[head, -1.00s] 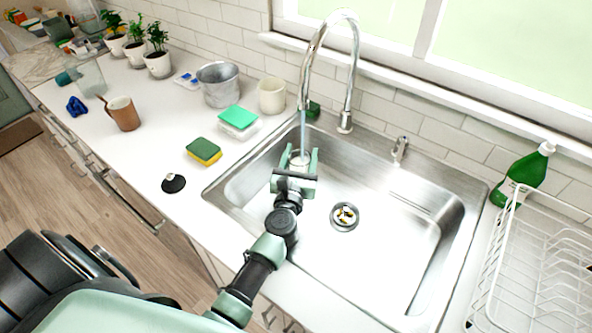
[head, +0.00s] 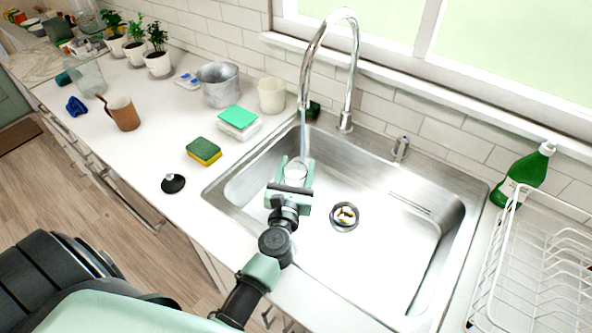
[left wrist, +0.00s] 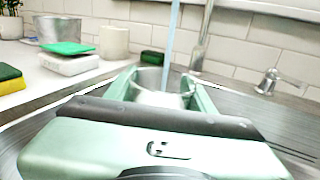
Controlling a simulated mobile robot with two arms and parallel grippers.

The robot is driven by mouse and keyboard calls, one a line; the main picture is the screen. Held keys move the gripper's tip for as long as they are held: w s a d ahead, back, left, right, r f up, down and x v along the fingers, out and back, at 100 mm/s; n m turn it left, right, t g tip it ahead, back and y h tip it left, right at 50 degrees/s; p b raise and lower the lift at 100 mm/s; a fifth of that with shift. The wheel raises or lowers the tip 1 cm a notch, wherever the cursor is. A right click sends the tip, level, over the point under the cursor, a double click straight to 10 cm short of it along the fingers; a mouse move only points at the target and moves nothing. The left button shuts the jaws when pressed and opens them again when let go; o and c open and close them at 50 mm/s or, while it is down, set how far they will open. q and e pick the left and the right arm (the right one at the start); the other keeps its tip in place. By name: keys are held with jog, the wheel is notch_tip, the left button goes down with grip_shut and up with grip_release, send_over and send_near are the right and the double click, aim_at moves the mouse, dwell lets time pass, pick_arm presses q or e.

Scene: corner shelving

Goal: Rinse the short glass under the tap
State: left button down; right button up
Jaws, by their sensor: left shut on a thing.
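The short glass (head: 296,171) is clear and sits between the fingers of my left gripper (head: 294,176), which is shut on it over the left part of the sink basin. In the left wrist view the glass (left wrist: 160,97) shows between the green fingers. The tall curved tap (head: 348,75) runs, and its thin bluish stream (head: 303,130) comes down at the glass. In the left wrist view the stream (left wrist: 171,45) drops to the glass's open top or just behind it; I cannot tell exactly. My right gripper is not in view.
The steel sink (head: 400,240) has a drain (head: 344,216) with yellowish bits in it. Sponges (head: 204,151), a cream cup (head: 271,95) and a metal bucket (head: 218,85) stand left of it. A dish rack (head: 540,262) and green bottle (head: 523,173) are at right.

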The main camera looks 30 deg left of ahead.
aim_at(290, 180)
pick_arm(q)
jog(key=shift+v, duration=1.7)
jog(key=shift+a+r, duration=0.1)
jog(key=shift+a, duration=0.1)
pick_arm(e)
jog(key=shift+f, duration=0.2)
pick_arm(q)
jog(key=shift+s, duration=0.15)
jog(key=shift+s+d+r+p, duration=0.15)
jog(key=shift+s+r+p, duration=0.25)
jog(key=shift+s+r, duration=0.4)
jog(key=shift+s+d+r+p, duration=0.15)
jog(key=shift+s+r+p, duration=0.2)
jog(key=shift+s+r, duration=0.35)
jog(key=shift+s+d+r+p, duration=0.15)
jog(key=shift+s+r+p, duration=0.25)
jog(key=shift+s, duration=0.5)
jog(key=shift+r, duration=0.1)
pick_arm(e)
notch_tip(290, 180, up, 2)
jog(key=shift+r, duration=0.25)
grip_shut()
